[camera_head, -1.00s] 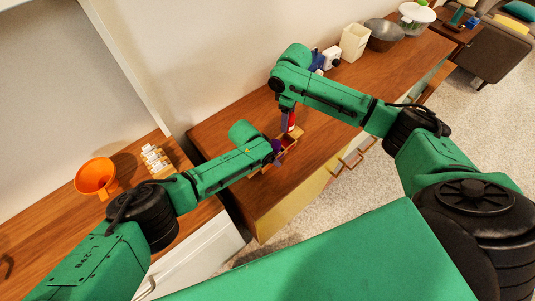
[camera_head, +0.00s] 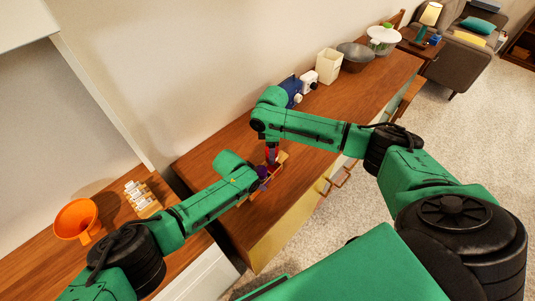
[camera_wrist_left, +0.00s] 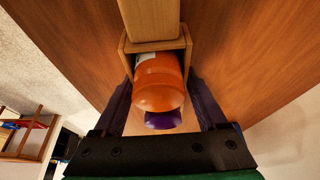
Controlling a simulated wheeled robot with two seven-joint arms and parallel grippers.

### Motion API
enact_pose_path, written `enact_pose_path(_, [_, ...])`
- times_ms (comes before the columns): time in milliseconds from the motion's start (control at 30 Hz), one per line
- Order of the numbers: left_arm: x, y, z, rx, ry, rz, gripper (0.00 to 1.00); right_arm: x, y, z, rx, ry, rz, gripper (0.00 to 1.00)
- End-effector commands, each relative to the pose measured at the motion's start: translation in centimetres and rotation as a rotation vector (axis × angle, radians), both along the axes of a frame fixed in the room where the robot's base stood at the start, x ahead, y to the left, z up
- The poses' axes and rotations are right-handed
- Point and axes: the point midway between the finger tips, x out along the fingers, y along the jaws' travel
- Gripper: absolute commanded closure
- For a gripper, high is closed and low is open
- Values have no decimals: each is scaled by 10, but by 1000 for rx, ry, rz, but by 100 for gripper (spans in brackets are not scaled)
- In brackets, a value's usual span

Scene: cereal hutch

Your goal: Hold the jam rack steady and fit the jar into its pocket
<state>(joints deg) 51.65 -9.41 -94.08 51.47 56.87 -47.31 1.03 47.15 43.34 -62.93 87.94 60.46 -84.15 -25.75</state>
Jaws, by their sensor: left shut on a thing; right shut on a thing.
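The wooden jam rack (camera_head: 282,158) stands on the brown cabinet top, mostly hidden by my arms in the head view. My left gripper (camera_head: 262,173) is shut on the rack; in the left wrist view its dark fingers (camera_wrist_left: 163,108) flank the rack's wooden frame (camera_wrist_left: 184,46). That view shows an orange jar (camera_wrist_left: 158,82) in the rack and a purple one (camera_wrist_left: 163,121) beside it. My right gripper (camera_head: 271,146) points down, shut on a red jar (camera_head: 271,156) at the rack. I cannot tell whether the jar is inside a pocket.
An orange funnel (camera_head: 77,219) and a small rack of white-labelled jars (camera_head: 141,196) stand on the left counter. A cream canister (camera_head: 329,66), a grey bowl (camera_head: 355,56) and a blue-and-white item (camera_head: 298,88) stand along the back.

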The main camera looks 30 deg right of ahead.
Motion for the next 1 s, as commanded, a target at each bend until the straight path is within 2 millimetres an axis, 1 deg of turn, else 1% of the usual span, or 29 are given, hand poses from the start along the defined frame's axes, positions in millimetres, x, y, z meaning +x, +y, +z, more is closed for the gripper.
enact_pose_path(1000, [0,0,1,-1,-1,0,87,0,0,-47,-1,0,-5,100])
